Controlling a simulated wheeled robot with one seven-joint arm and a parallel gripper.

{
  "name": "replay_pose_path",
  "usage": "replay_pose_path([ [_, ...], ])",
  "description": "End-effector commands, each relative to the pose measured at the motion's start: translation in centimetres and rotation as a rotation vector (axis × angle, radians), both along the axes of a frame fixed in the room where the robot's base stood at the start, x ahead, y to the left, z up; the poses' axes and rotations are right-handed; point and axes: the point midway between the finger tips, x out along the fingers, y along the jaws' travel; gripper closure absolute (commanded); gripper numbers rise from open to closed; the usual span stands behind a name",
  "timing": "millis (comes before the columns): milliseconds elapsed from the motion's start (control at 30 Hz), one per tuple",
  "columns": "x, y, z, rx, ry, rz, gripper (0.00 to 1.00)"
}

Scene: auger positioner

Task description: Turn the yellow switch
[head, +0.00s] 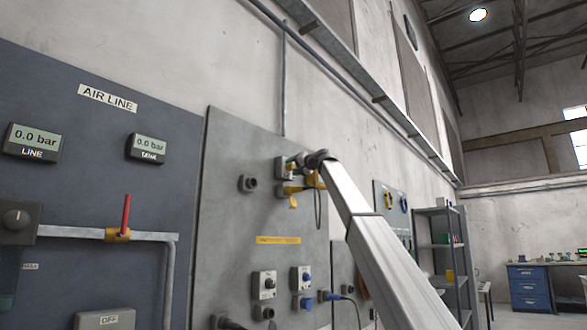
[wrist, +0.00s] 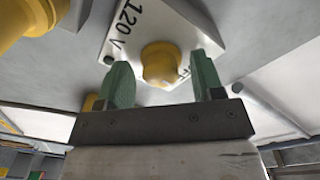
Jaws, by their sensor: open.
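The yellow switch (wrist: 160,64) is a round knob on a pale plate marked "120 V" in the wrist view. My gripper (wrist: 162,72) is open, with one green fingertip on each side of the knob. Gaps show between the fingers and the knob, so neither finger visibly grips it. In the head view my gripper (head: 290,176) is at the upper part of the grey wall panel. There my arm and gripper largely hide the switch, and I cannot make it out clearly.
A large yellow cylindrical part (wrist: 22,22) is close on the left in the wrist view. In the head view, switch boxes (head: 264,285) and blue connectors (head: 304,302) sit lower on the grey panel (head: 235,200). A pipe with a red lever (head: 126,215) is on the left.

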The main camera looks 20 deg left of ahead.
Motion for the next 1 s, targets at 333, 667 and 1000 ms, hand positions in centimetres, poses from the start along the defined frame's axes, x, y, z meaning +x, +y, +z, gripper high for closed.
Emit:
replay_pose_path([
  [333,-0.01,-0.03,0.00,0.000,0.000,0.000,0.85],
  [667,0.00,-0.05,-0.02,0.007,0.019,0.000,0.87],
  [1000,0.01,-0.04,-0.02,0.079,0.192,0.001,0.87],
])
